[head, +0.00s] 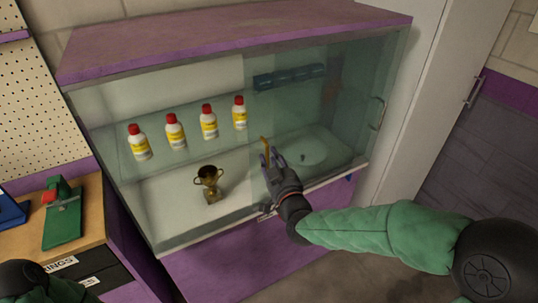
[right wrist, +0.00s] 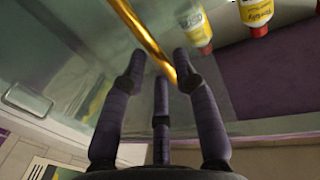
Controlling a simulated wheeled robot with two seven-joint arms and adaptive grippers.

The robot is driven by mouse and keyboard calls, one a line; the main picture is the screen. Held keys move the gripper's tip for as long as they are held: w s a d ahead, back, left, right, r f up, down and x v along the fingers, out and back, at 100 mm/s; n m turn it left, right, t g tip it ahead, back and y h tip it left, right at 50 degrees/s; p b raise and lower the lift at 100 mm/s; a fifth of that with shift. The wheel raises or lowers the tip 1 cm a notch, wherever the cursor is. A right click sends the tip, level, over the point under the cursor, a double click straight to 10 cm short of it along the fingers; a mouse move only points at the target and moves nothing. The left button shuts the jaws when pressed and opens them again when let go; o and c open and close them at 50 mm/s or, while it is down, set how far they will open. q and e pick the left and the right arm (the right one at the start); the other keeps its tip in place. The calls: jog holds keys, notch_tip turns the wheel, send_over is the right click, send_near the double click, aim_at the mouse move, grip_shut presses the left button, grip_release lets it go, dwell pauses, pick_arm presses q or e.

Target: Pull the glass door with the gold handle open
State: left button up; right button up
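The glass door (head: 290,110) with the gold handle covers the right part of the display cabinet front; its left edge runs down near the middle. The gold handle (head: 265,150) is a thin upright bar near that edge, and it shows large in the right wrist view (right wrist: 143,38). My right gripper (head: 272,158) is at the handle's lower part. In the right wrist view its fingers (right wrist: 160,68) are spread, with the handle's end between or just beyond the tips; contact is unclear. My left gripper is out of view; only part of my left arm shows.
White bottles with red caps (head: 208,122) stand on the upper glass shelf. A gold trophy (head: 209,185) stands below, left of my gripper. A silver handle (head: 377,113) is at the cabinet's right. A workbench with a green tool (head: 62,215) is at left.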

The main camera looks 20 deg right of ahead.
jog(key=s+a, duration=0.1)
jog(key=s, duration=0.8)
jog(key=shift+s, duration=0.2)
